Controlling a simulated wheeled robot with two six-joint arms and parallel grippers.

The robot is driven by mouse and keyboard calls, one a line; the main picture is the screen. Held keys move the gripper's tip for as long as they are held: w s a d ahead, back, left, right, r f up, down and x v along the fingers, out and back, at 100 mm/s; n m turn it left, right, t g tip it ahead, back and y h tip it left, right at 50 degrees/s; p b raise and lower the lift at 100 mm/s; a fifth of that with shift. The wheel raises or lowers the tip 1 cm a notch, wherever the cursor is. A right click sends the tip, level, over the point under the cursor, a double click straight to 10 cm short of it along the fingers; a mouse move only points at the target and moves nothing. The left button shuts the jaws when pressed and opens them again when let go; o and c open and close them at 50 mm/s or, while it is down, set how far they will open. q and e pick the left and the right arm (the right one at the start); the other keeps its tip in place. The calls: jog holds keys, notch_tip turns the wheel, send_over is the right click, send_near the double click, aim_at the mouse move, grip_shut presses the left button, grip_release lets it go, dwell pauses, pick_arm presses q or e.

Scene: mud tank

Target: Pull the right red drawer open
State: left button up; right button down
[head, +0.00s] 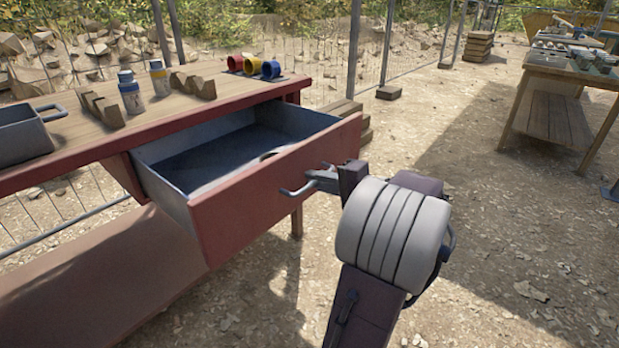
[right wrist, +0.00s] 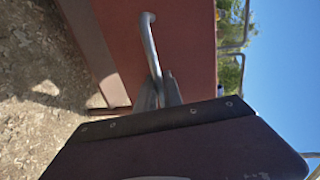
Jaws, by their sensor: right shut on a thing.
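The right red drawer (head: 270,198) stands pulled well out of the red-edged workbench (head: 200,132) in the head view. Its grey inside shows and looks mostly empty, with a small dark round shape near the front wall. Its metal handle (head: 296,190) is on the front face. My right gripper (head: 318,180) is shut on the handle. In the right wrist view the handle (right wrist: 150,45) runs down between the gripper's fingers (right wrist: 158,95) against the red drawer front (right wrist: 185,50). My left gripper is not in view.
On the benchtop are a grey metal tray (head: 25,135), wooden notched blocks (head: 102,110), two small bottles (head: 131,92) and red, yellow and blue cups (head: 252,67). A wire fence stands behind. Another wooden table (head: 560,75) is at the far right. Open dirt ground (head: 500,220) lies right of the drawer.

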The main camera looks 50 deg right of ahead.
dwell(0.3)
jog(key=c, duration=1.8)
grip_release()
jog(key=p+v, duration=0.4)
jog(key=v, duration=0.5)
jog(key=shift+s+p, duration=0.1)
jog(key=shift+p, duration=0.25)
